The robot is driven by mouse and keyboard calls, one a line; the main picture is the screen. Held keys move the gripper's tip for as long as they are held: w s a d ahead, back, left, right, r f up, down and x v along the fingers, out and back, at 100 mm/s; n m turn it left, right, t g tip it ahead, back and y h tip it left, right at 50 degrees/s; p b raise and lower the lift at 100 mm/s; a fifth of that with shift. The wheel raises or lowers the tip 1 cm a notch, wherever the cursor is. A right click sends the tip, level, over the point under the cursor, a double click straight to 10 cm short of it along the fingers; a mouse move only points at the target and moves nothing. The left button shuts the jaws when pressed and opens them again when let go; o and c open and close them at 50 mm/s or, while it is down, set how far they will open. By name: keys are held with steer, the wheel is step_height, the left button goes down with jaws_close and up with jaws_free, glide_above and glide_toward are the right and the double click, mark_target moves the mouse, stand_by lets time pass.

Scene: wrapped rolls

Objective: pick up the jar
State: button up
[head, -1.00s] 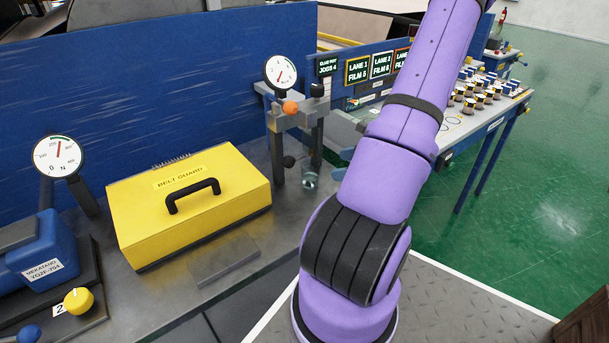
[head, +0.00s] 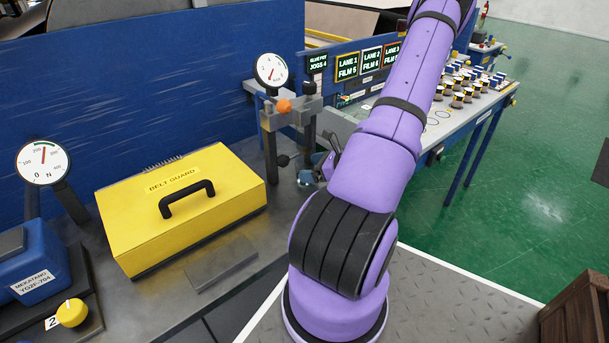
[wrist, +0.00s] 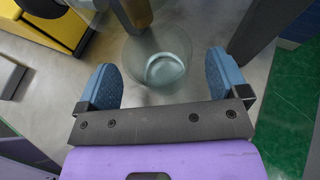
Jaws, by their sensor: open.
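The jar (wrist: 160,58) is clear glass and stands on the grey metal bench. In the wrist view it sits just ahead of and between the two blue fingers of my gripper (wrist: 165,85), which is open and empty. The fingers lie to either side of the jar's near part, with gaps on both sides. In the head view the jar (head: 306,179) shows small beside the gauge stand, and my gripper (head: 326,163) is mostly hidden behind my purple arm.
A gauge stand (head: 290,115) rises close behind the jar, and a part of it overhangs the jar in the wrist view. A yellow belt guard box (head: 150,222) is to the left. The bench's right edge drops to green floor (head: 545,190).

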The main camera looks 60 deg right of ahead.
steer(key=shift+x, duration=0.9)
steer(key=c, duration=1)
steer(key=shift+c, duration=0.2)
steer(key=shift+r, duration=0.1)
